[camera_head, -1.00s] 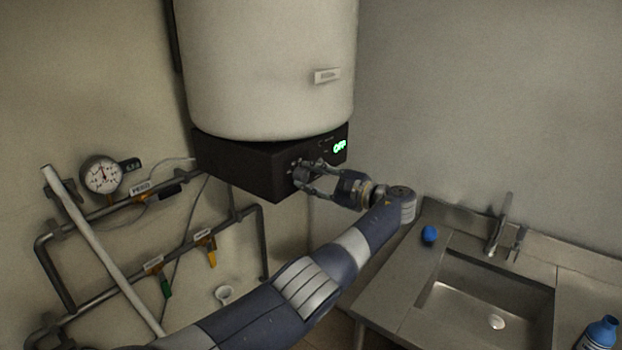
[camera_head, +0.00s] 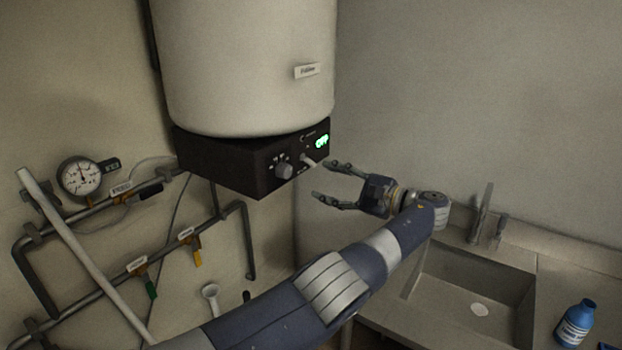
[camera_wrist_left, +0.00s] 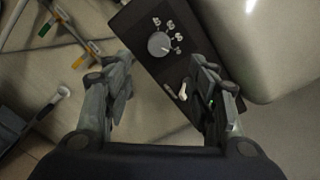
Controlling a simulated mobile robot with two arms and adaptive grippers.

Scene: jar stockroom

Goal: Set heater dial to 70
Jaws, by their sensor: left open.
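The heater's black control box (camera_head: 232,164) sits under the large white tank (camera_head: 245,70). Its round grey dial (camera_head: 284,171) is on the front face, with small markings around it too small to read. A small light lever (camera_head: 308,160) is right of the dial, and a green display reads OFF (camera_head: 321,141). My left gripper (camera_head: 326,180) is open and empty, just right of the box and apart from the dial. In the left wrist view the dial (camera_wrist_left: 159,43) shows beyond and between the open fingers (camera_wrist_left: 165,88), with the lever (camera_wrist_left: 183,90) nearer the right finger.
Pipes with a pressure gauge (camera_head: 80,178), a green valve handle (camera_head: 150,289) and a yellow one (camera_head: 197,258) run along the left wall. A sink (camera_head: 470,290) with a tap (camera_head: 482,212) and a blue bottle (camera_head: 574,322) are at right.

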